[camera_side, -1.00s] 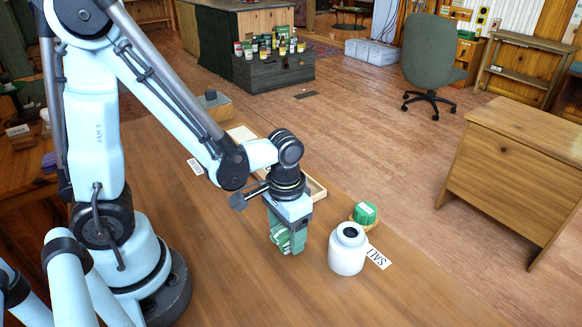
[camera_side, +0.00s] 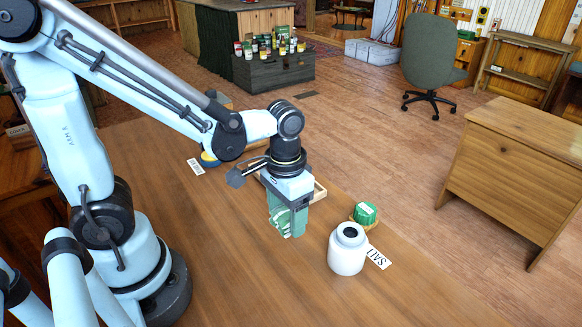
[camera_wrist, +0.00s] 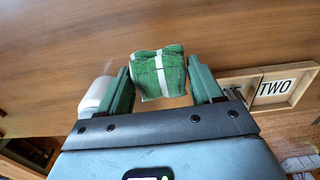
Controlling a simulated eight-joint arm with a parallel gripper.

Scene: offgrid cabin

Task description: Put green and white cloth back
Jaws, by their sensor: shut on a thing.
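The green and white cloth (camera_side: 283,220) is a folded bundle between the fingers of my gripper (camera_side: 290,208) in the side view. My gripper is shut on it and points down over the wooden table, left of the white jar. In the wrist view the cloth (camera_wrist: 158,74) shows green with white stripes between the two green fingers of my gripper (camera_wrist: 161,84). A shallow wooden tray (camera_side: 319,191) lies behind my gripper, partly hidden by it. The tray (camera_wrist: 294,98) also shows at the right in the wrist view, with a divider and a "TWO" label.
A white jar (camera_side: 347,252) stands close right of my gripper beside a "SALT" label (camera_side: 377,257). A green item (camera_side: 365,213) sits on a wooden base behind it. A blue and yellow object (camera_side: 208,159) is near another label (camera_side: 195,166). The front tabletop is clear.

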